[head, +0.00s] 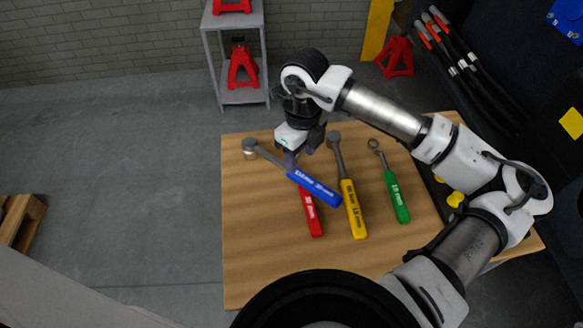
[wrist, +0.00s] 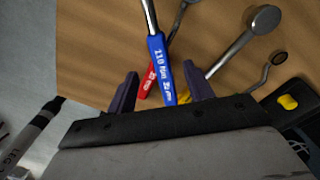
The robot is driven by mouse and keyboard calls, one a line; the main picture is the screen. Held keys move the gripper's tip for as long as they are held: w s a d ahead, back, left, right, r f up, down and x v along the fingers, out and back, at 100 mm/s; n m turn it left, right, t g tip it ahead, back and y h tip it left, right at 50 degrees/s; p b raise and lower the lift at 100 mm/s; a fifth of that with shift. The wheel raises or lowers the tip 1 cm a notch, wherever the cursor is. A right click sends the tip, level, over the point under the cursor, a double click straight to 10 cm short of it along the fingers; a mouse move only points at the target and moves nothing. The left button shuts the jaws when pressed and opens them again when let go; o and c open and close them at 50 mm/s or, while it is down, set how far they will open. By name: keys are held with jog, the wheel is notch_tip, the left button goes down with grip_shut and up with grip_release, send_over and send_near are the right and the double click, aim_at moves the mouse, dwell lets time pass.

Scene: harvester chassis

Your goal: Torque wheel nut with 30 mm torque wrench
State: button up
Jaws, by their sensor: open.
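Several torque wrenches with coloured handles lie on the wooden table. The blue wrench (head: 315,187) lies slanted, its head at the upper left, and its handle crosses over the red wrench (head: 311,213). The yellow wrench (head: 353,208) and green wrench (head: 396,198) lie to the right. The handle sizes are too small to read surely. My gripper (head: 291,162) is open at the upper end of the blue handle. In the wrist view the blue handle (wrist: 160,66) shows between its spread fingers (wrist: 163,84); I cannot tell whether they touch it. The wheel nut is not seen.
The wooden table (head: 250,260) has bare room at its left and front. A grey shelf (head: 238,50) with red jack stands is behind it. The dark chassis (head: 500,75) with red-tipped rods rises at the right. A pallet (head: 18,222) lies at the left.

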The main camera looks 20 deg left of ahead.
aim_at(298, 173)
jog(key=shift+a+f+p, duration=0.2)
jog(key=shift+f+p, duration=1.15)
jog(key=shift+f, duration=2)
jog(key=shift+c, duration=0.3)
grip_shut()
